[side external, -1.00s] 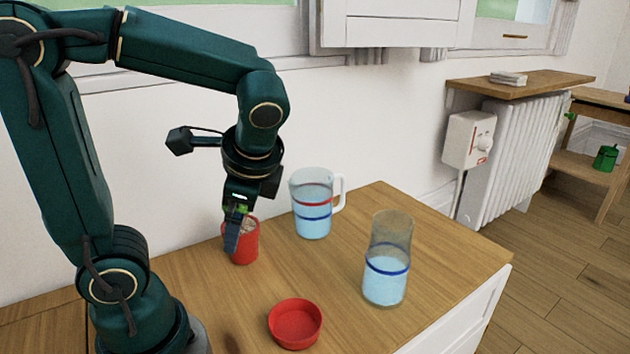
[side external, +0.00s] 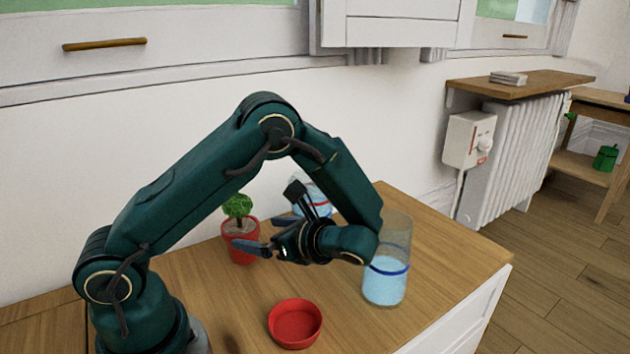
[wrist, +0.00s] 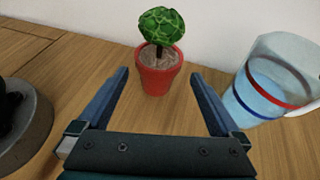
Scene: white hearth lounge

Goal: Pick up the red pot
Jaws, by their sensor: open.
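The red pot (side external: 240,248) stands upright on the wooden cabinet top and holds a small round green plant (side external: 237,207). In the wrist view the red pot (wrist: 158,78) is ahead of my gripper, centred between and beyond the fingertips. My gripper (side external: 258,234) is tilted to a low, nearly level pose at the pot's right, its fingers pointing at it. My gripper (wrist: 158,74) is open with nothing between its fingers. In the side view one fingertip overlaps the pot's edge; I cannot tell there whether it touches.
A pitcher (wrist: 265,85) of blue water with red and blue bands stands right of the pot, mostly hidden by my arm in the side view. A tall glass (side external: 385,285) with water stands close to my wrist. A shallow red dish (side external: 295,325) lies in front.

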